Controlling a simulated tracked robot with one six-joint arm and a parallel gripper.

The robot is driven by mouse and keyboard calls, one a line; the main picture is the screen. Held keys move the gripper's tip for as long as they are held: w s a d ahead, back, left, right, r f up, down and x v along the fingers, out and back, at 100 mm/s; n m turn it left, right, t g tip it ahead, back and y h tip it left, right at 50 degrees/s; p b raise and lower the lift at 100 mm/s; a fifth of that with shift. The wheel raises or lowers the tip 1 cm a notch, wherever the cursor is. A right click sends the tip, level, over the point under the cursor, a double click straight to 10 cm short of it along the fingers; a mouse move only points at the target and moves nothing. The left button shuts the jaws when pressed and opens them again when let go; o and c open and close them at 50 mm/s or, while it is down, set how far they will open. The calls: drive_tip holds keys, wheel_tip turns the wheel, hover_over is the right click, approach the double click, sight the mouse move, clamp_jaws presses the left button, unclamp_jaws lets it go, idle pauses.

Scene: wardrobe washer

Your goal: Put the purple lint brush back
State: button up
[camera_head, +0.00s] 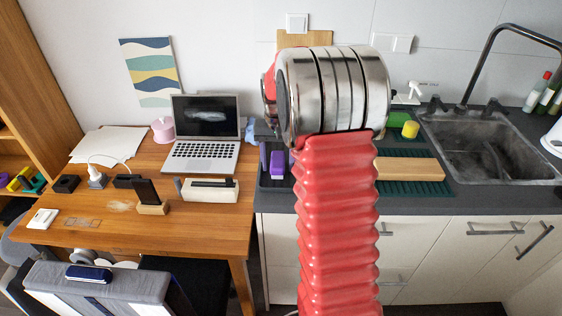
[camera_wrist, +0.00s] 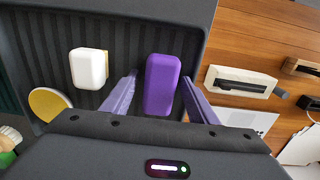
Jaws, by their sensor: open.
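The purple lint brush (camera_wrist: 162,85) lies in a dark ribbed tray (camera_wrist: 120,15) in the wrist view. It also shows in the head view as a purple block (camera_head: 277,164) left of my red arm, on the counter. My gripper (camera_wrist: 159,77) is open, with one finger on each side of the brush. The fingers look apart from it, with a clearer gap on the left. The near end of the brush is close to the gripper body. In the head view my arm hides the gripper and part of the tray.
A white block (camera_wrist: 89,68) and a yellow round thing (camera_wrist: 48,104) lie left of the brush. A white slotted box (camera_head: 208,190) and a laptop (camera_head: 203,135) stand on the wooden desk (camera_head: 200,220). A wooden board (camera_head: 408,169) and the sink (camera_head: 490,150) are at right.

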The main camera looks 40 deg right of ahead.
sight(276, 161)
drive_tip(key=shift+r, duration=0.1)
wheel_tip(276, 161, up, 12)
idle(0.6)
idle(0.4)
drive_tip(key=shift+r, duration=0.1)
drive_tip(key=s+a+r+n+t, duration=0.1)
drive_tip(key=s+a+r+n, duration=0.15)
drive_tip(key=s+a, duration=0.35)
drive_tip(key=s+a+r+n+t, duration=0.1)
drive_tip(key=s+a+r+t, duration=0.2)
drive_tip(key=a, duration=0.6)
drive_tip(key=s+a+f+n, duration=0.2)
drive_tip(key=s+a, duration=0.2)
drive_tip(key=s, duration=0.3)
drive_tip(key=s+a+f+n+t, duration=0.1)
drive_tip(key=s+a+f+n, duration=0.1)
drive_tip(key=s+a, duration=0.3)
drive_tip(key=shift+s+a+t, duration=0.2)
drive_tip(key=shift+s+t, duration=0.1)
drive_tip(key=shift+s, duration=0.8)
